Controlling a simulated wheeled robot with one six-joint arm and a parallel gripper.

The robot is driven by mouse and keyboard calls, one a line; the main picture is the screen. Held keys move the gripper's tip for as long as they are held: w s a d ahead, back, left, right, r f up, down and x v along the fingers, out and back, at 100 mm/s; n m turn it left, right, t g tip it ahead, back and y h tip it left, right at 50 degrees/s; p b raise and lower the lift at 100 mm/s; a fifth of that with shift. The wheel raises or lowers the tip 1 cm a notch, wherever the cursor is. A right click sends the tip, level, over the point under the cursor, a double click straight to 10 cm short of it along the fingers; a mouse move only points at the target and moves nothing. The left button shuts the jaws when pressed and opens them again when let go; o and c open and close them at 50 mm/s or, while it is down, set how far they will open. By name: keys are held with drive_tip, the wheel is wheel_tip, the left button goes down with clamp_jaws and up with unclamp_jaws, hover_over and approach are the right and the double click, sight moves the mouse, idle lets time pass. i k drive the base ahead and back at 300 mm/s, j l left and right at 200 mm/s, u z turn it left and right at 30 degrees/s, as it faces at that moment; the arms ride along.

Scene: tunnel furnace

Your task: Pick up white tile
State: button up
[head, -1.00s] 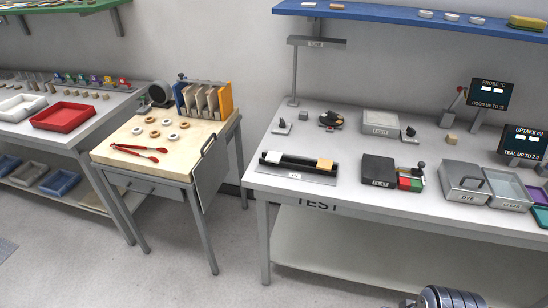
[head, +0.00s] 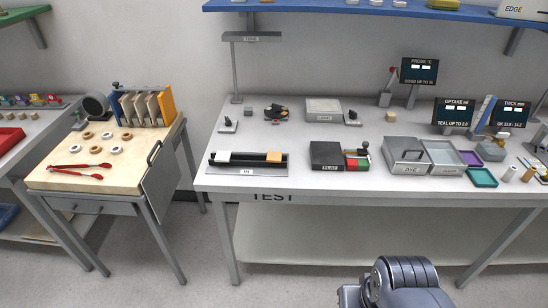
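A small white tile (head: 224,156) lies at the left end of a black two-rail rack (head: 249,160) on the grey test bench. A tan-orange tile (head: 274,157) sits on the same rack, near its right end, apart from the white one. A grey rounded part of my arm shows at the bottom right, below and in front of the bench. My gripper's fingers are not in view.
Right of the rack stand a black box (head: 326,155), red and green blocks (head: 357,162) and a grey dye box (head: 407,154). A lamp post (head: 236,72) rises behind the rack. A side table (head: 60,179) with red tongs (head: 82,167) stands left, across a gap.

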sight(221, 156)
drive_tip(key=i+j, duration=1.1)
drive_tip(key=k+j+u, duration=0.05)
